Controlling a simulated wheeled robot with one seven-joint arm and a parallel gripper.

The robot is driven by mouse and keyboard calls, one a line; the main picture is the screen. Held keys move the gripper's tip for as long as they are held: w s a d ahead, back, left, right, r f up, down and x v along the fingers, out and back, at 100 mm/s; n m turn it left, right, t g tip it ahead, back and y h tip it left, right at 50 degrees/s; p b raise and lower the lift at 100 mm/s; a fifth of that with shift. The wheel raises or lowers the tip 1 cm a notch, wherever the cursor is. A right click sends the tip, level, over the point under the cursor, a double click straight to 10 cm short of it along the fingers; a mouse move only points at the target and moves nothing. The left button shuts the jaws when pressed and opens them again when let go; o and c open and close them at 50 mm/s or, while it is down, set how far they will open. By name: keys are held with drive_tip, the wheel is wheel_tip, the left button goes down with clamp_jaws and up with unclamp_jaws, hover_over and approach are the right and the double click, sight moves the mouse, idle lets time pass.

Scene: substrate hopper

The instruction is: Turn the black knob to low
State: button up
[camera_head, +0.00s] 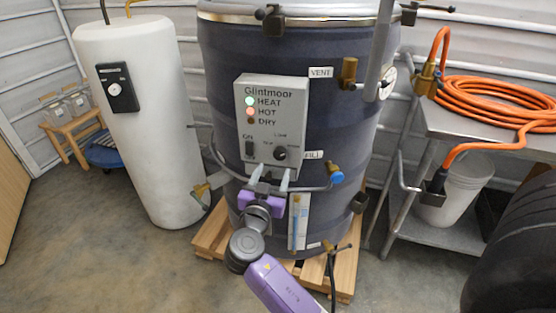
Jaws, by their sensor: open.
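The black knob (280,154) is on the lower right of the grey Glintmoor control panel (285,89), which is mounted on a large dark drum. Small labels sit around the knob, too small to read surely; a pale mark shows on its face. A black switch (250,149) marked ON is to its left. My gripper (270,172) is open, its two pale fingers apart and pointing up at the panel's lower edge, just below the knob and switch. I cannot tell whether the fingers touch the panel. The HEAT light is lit green-white and the HOT light red.
A pipe (318,187) with a blue-capped valve (335,174) runs beside my gripper. The drum (222,90) stands on a wooden pallet (212,235). A white tank (140,110) is left; a metal table (440,122) with orange hose (490,95) is right.

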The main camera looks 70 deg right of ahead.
sight(279, 156)
drive_tip(key=shift+w+d+p, duration=0.2)
drive_tip(key=shift+d, duration=1)
drive_tip(key=shift+w+d+p, duration=0.2)
drive_tip(key=shift+d+p, duration=0.05)
drive_tip(key=shift+d, duration=0.9)
drive_tip(key=shift+w+d+p, duration=0.2)
drive_tip(key=shift+d, duration=1)
clamp_jaws()
